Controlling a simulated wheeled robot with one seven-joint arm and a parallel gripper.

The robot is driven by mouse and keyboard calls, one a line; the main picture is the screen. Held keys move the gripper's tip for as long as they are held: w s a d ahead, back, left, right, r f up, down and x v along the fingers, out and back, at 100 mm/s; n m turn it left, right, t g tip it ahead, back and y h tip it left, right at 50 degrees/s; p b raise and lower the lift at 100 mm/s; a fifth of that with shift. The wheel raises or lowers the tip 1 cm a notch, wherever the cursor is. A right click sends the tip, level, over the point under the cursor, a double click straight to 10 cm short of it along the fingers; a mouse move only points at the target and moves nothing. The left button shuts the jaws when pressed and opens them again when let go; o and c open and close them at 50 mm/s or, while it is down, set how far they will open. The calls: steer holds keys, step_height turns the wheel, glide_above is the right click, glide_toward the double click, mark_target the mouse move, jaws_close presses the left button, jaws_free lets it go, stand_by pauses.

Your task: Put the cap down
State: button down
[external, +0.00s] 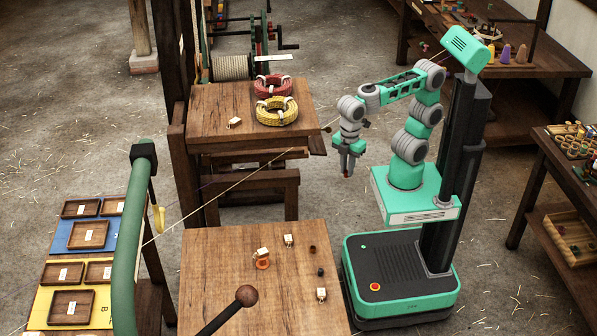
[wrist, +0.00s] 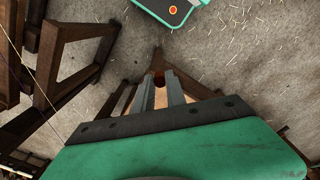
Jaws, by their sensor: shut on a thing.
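My gripper (external: 347,170) hangs pointing down in the external view, in the open space right of the back table and above the floor. It is shut on a small reddish-brown thing, seemingly the cap (external: 347,174), of which only a little shows. In the wrist view, the cap (wrist: 157,79) is a dark reddish spot between the tips of my gripper (wrist: 158,83). Its exact shape is too small to tell. The cap is held in the air and touches no table.
The back wooden table (external: 215,126) holds a red rope coil (external: 273,86), a yellow rope coil (external: 277,112) and a small tagged block (external: 234,122). The near table (external: 215,285) holds several small items, including an orange piece (external: 262,263) and a dark brown piece (external: 312,249). A taut line crosses between them.

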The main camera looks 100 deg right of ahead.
steer(key=f+n, duration=0.2)
steer(key=n, duration=0.2)
steer(key=f+n, duration=0.2)
steer(key=n, duration=0.2)
steer(key=f+n, duration=0.1)
steer(key=n, duration=0.2)
steer(key=shift+s+f+n, duration=0.25)
steer(key=shift+f+n, duration=0.15)
glide_toward(314, 228)
steer(key=s+d+r, duration=0.2)
steer(key=s, duration=0.2)
steer(key=w+f, duration=0.1)
steer(key=f, duration=0.1)
steer(key=w+a+f, duration=0.1)
steer(key=f, duration=0.2)
steer(key=w+f+p, duration=0.1)
steer(key=w+f, duration=0.1)
steer(key=shift+a+f, duration=0.15)
steer(key=shift+a, duration=0.2)
steer(key=shift+f, duration=0.5)
steer(key=c, duration=1.4)
jaws_free()
steer(key=shift+o, duration=0.2)
